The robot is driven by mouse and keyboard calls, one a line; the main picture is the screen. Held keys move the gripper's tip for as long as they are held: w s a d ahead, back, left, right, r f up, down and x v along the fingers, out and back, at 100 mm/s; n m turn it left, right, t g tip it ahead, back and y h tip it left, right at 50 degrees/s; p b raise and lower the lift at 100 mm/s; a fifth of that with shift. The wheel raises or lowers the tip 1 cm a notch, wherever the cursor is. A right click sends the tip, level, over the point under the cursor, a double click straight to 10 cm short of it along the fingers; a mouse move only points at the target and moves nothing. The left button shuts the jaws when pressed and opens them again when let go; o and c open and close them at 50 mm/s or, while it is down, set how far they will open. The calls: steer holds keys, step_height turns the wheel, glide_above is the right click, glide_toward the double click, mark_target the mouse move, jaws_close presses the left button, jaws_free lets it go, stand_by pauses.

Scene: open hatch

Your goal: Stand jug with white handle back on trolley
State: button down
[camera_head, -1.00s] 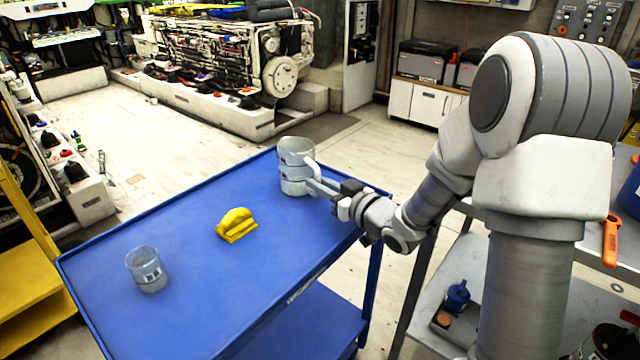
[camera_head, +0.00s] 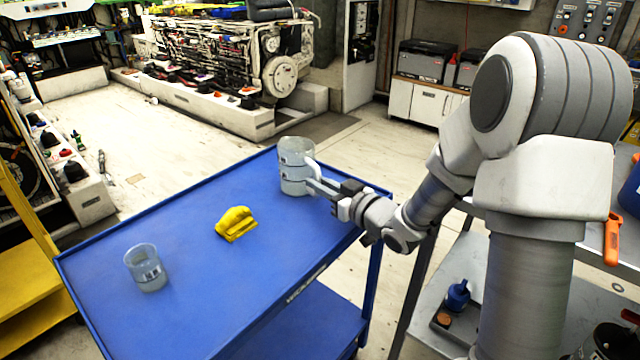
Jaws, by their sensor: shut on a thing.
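The jug with the white handle (camera_head: 294,168) is a clear, greyish vessel. It is upright at the far right end of the blue trolley (camera_head: 190,225). Its white handle (camera_head: 312,170) points right, toward my arm. My gripper (camera_head: 328,188) reaches in from the right and is shut on the jug at its handle side. The fingertips are small here and partly merge with the handle. The jug's base appears at the trolley top; I cannot tell whether it touches or hovers slightly.
A yellow object (camera_head: 236,224) lies mid-trolley, and a clear beaker (camera_head: 146,267) stands near the left end. The trolley has a raised rim. A grey metal shelf unit (camera_head: 465,265) stands to the right, with a blue item (camera_head: 457,294) on it. Bare trolley surface lies between the objects.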

steer(key=shift+f, duration=0.15)
steer(key=c, duration=0.8)
jaws_free()
steer(key=shift+o, duration=0.4)
steer(key=o, duration=0.5)
steer(key=shift+p+v, duration=0.3)
steer(key=shift+v, duration=3.2)
steer(key=shift+s, duration=0.2)
